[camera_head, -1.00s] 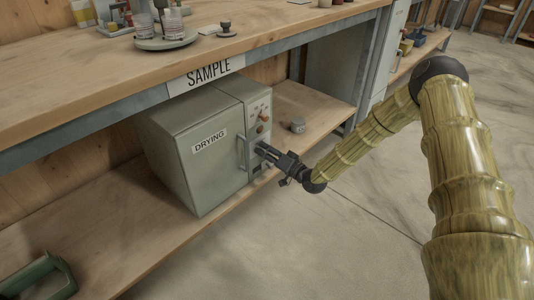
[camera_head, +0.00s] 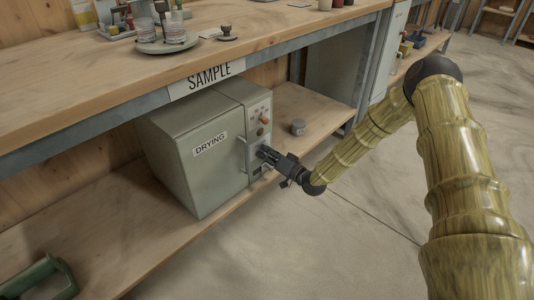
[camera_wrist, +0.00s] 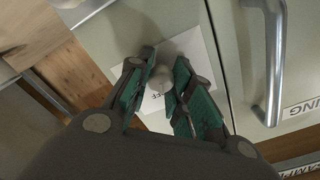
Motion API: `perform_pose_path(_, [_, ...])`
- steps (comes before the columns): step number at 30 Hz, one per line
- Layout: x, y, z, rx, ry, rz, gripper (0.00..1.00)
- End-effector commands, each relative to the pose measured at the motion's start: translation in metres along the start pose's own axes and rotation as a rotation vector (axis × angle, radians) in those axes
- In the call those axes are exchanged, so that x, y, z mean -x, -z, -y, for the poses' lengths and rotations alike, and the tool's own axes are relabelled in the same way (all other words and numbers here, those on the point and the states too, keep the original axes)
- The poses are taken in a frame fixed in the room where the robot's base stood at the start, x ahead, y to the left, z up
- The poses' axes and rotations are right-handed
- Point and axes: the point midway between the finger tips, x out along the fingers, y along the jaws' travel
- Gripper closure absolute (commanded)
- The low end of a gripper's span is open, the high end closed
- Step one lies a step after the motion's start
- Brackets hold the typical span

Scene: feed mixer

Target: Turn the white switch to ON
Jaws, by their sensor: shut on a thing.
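The pale grey-white switch knob (camera_wrist: 163,78) shows in the wrist view on a white label plate (camera_wrist: 195,57). A few dark letters, seemingly part of OFF, show below the knob; the rest of the label is hidden by my fingers. My gripper (camera_wrist: 160,88) has its teal finger pads on both sides of the knob, shut on it. In the head view my gripper (camera_head: 264,154) is at the lower part of the control panel of the green DRYING oven (camera_head: 212,150) and hides the switch there.
The oven's door handle (camera_wrist: 271,60) is close beside my gripper. An orange-red knob (camera_head: 264,118) sits higher on the panel. A small grey can (camera_head: 298,127) stands on the lower shelf (camera_head: 285,108), right of the oven. The SAMPLE workbench (camera_head: 110,75) overhangs the oven.

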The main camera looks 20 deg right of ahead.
Motion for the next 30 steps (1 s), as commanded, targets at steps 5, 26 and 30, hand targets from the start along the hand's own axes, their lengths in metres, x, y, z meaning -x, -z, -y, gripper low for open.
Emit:
perform_pose_path(5, [-0.0002,0.0019,0.0015,0.131,-0.002,0.002,1.0])
perform_pose_path(26, [-0.0003,0.0005,0.0024,0.758,0.0,0.003,1.0])
perform_pose_path(30, [-0.0006,0.0004,0.0025,0.843,-0.001,0.001,1.0])
